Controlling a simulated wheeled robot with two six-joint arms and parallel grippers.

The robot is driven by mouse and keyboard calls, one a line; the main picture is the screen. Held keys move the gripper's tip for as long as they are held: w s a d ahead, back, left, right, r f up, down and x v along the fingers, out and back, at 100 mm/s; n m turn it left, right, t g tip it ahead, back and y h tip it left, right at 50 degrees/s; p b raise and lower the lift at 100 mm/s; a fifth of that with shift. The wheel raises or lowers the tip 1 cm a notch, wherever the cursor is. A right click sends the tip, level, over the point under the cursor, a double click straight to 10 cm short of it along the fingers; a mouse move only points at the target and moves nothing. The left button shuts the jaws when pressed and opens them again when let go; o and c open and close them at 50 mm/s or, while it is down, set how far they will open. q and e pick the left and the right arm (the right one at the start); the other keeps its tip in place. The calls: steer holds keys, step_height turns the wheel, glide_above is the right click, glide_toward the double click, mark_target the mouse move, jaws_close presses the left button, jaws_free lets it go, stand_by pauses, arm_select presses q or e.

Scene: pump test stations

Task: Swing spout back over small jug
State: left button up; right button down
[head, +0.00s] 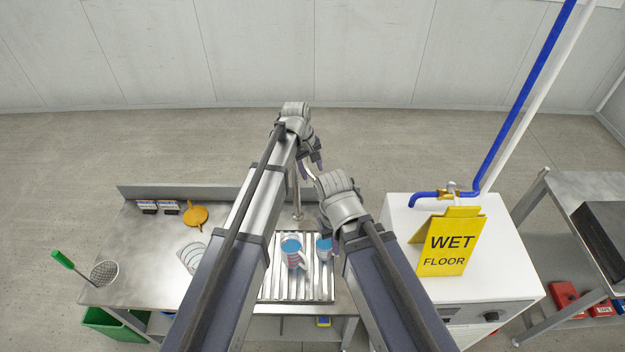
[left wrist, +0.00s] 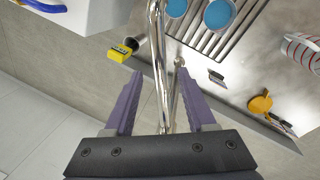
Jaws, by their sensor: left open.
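My left gripper (head: 312,167) is open and points down above the back of the steel bench. In the left wrist view, the chrome spout (left wrist: 157,40) runs lengthwise between its two spread purple fingers (left wrist: 158,76), with gaps at the sides. The spout's post (head: 297,200) stands behind the drainer grid in the head view. Two jugs with blue contents stand on the grid: one (head: 292,250) with its handle to the right, and another (head: 324,246) partly hidden by my right arm. My right wrist (head: 340,200) is seen from above; its fingers are not clear. The spout's outlet is hidden.
A striped jug (head: 190,256) is left on the bench, partly behind my left arm. An orange strainer (head: 196,214) and a green-handled skimmer (head: 100,272) are further left. A yellow wet-floor sign (head: 448,242) stands on the white cabinet (head: 400,215) at right, beside a blue pipe (head: 525,95).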

arm_select(q)
steer(key=shift+b+x, duration=0.7)
steer(key=shift+x, duration=0.55)
steer(key=shift+r, duration=0.1)
jaws_close()
stand_by(0.4)
